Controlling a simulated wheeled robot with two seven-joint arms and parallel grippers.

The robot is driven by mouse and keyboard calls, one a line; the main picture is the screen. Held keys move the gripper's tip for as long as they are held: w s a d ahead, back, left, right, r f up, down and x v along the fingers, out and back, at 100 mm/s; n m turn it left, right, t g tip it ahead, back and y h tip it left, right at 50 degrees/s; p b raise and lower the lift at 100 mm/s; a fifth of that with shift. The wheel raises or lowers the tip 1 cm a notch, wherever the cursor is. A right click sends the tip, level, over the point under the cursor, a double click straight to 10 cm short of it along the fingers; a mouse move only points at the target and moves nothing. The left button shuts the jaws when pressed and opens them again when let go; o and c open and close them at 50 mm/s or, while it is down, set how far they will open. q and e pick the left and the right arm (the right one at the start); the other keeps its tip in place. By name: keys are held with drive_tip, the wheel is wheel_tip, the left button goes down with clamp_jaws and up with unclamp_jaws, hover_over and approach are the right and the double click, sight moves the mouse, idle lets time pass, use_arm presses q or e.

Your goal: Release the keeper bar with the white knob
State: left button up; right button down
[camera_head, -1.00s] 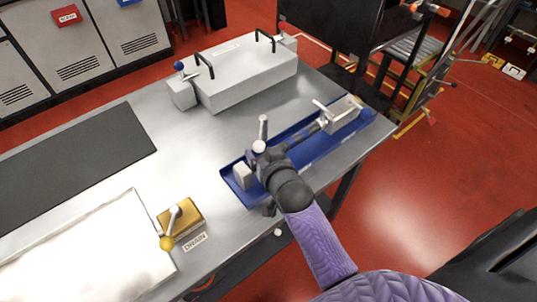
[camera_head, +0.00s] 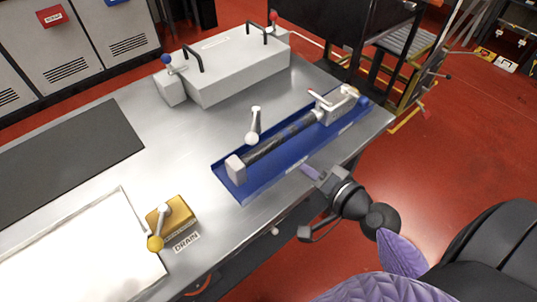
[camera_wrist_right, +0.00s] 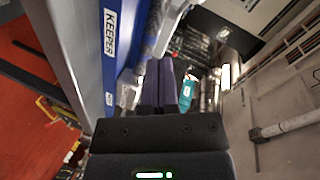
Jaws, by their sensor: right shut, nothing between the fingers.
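The white knob (camera_head: 252,138) is the ball at the low end of a short grey lever beside the middle of the dark bar. The dark bar (camera_head: 280,138) lies along the blue tray (camera_head: 240,188), between a white block (camera_head: 235,169) and a grey block (camera_head: 333,108). In the wrist view the tray's blue side (camera_wrist_right: 92,50) carries a KEEPER label (camera_wrist_right: 109,32). My right gripper (camera_head: 308,170) is shut and empty just off the tray's front side, apart from the knob; its purple fingers (camera_wrist_right: 158,82) show in the wrist view. My left gripper is not in view.
A long white case (camera_head: 235,75) with black handles stands behind the tray. A gold block (camera_head: 175,222) with a lever and DRAIN label (camera_head: 186,242) sits at the front left. A dark mat (camera_head: 70,150) lies left. Bare table lies between them.

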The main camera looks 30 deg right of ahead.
drive_tip(key=w+a+m, duration=0.1)
drive_tip(key=w, duration=0.2)
drive_tip(key=w+a+m+t+y, duration=0.1)
drive_tip(key=w, duration=0.3)
drive_tip(key=w+a+p, duration=0.1)
drive_tip(key=w, duration=0.2)
drive_tip(key=shift+w+a+r+m+t+y, duration=0.15)
drive_tip(key=shift+r+m+t+y, duration=0.15)
drive_tip(key=shift+m+y, duration=0.1)
drive_tip(key=shift+w+a+f, duration=0.15)
drive_tip(key=shift+a, duration=0.15)
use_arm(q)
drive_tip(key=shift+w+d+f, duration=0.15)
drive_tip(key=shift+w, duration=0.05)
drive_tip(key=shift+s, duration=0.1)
use_arm(e)
drive_tip(key=shift+a, duration=0.1)
